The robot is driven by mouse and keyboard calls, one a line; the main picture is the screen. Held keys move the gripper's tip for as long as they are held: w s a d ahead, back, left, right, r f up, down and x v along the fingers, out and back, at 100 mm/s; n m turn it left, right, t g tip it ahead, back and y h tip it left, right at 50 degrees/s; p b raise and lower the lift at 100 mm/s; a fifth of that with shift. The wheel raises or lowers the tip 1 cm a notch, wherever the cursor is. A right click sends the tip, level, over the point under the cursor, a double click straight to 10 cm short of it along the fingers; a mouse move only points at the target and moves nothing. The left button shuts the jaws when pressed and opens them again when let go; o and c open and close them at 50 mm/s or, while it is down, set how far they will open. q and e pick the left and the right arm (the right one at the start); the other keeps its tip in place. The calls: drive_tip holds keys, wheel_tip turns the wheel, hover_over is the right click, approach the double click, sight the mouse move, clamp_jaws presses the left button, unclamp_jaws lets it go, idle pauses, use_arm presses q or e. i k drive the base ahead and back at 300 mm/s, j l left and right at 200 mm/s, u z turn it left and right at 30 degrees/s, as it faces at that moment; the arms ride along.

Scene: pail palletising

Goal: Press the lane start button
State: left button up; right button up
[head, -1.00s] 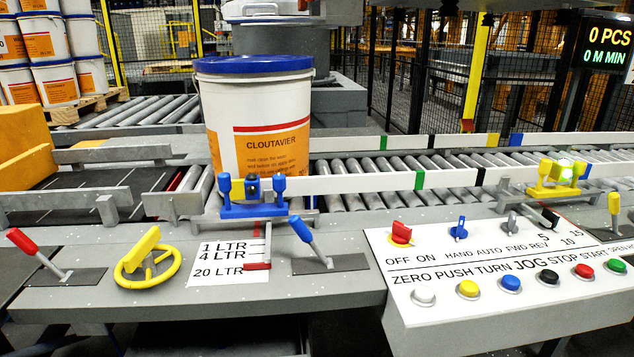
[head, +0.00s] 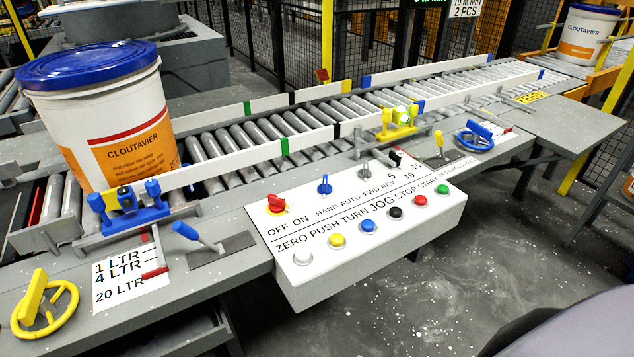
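The white control panel (head: 375,262) slopes at the front edge of the conveyor bench. Its row of push buttons runs from a white button (head: 302,258) at the left to the green button (head: 442,188) at the right end, under the word START. The red button (head: 419,200) sits just left of it, under STOP. Nothing covers the green button. Neither of my grippers is in this view.
A large white pail (head: 105,125) with a blue lid stands on the conveyor at the left. A yellow handwheel (head: 42,303) and a blue lever (head: 197,236) are left of the panel. A blue handwheel (head: 475,136) is beyond it. The floor in front is open.

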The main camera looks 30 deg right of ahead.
sight(442, 188)
drive_tip(key=z, duration=1.6)
